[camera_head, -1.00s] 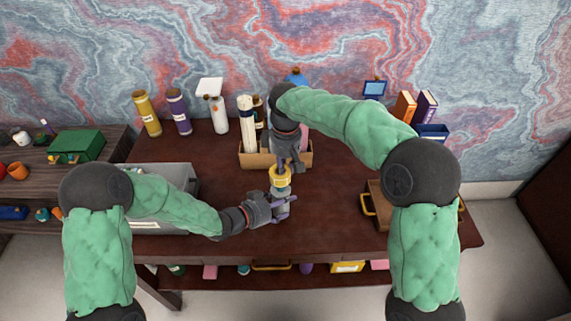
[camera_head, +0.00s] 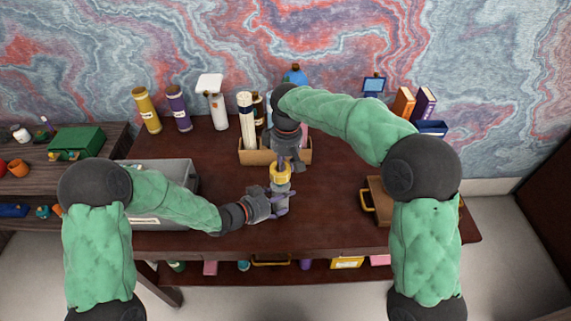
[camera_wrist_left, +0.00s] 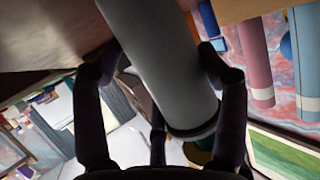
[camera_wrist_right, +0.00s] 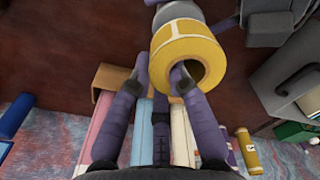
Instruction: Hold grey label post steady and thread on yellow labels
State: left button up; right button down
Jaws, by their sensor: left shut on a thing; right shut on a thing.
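The grey label post (camera_head: 280,187) is above the desk's front part. My left gripper (camera_head: 280,203) is shut around it; in the left wrist view the thick grey cylinder (camera_wrist_left: 165,65) lies between the fingers. A yellow label roll (camera_head: 280,173) is right above the post's upper end. My right gripper (camera_head: 282,163) is shut on the roll's wall from above. In the right wrist view one finger reaches into the hole of the roll (camera_wrist_right: 180,52), with the post's pale end (camera_wrist_right: 176,12) close behind. I cannot tell whether the post enters the roll.
A cardboard box (camera_head: 256,158) with rolled papers stands behind the grippers. A grey bin (camera_head: 180,172) is at the left and a brown box (camera_head: 382,203) at the right. Several bottles stand at the back. The desk's middle has free room on both sides.

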pick_arm(q)
jog(key=shift+s+d+f, duration=0.15)
jog(key=shift+s+d, duration=0.15)
jog(key=shift+s, duration=0.05)
pick_arm(e)
jog(key=shift+s+f, duration=0.25)
jog(key=shift+f, duration=0.6)
jog(key=shift+s+f, duration=0.2)
jog(key=shift+f, duration=0.65)
jog(key=c, duration=1.1)
grip_release()
pick_arm(q)
jog(key=shift+w+a+f, duration=0.1)
jog(key=shift+w+f, duration=0.05)
jog(key=shift+f, duration=0.1)
pick_arm(e)
jog(key=shift+w+a+g, duration=0.1)
jog(key=shift+w+g, duration=0.15)
jog(key=shift+g, duration=0.05)
jog(key=shift+r, duration=0.2)
jog(key=shift+r, duration=0.1)
jog(key=shift+r, duration=0.2)
pick_arm(q)
jog(key=shift+a, duration=0.1)
jog(key=shift+c, duration=0.2)
pick_arm(e)
jog(key=shift+s+r, duration=0.1)
jog(key=shift+r, duration=3.7)
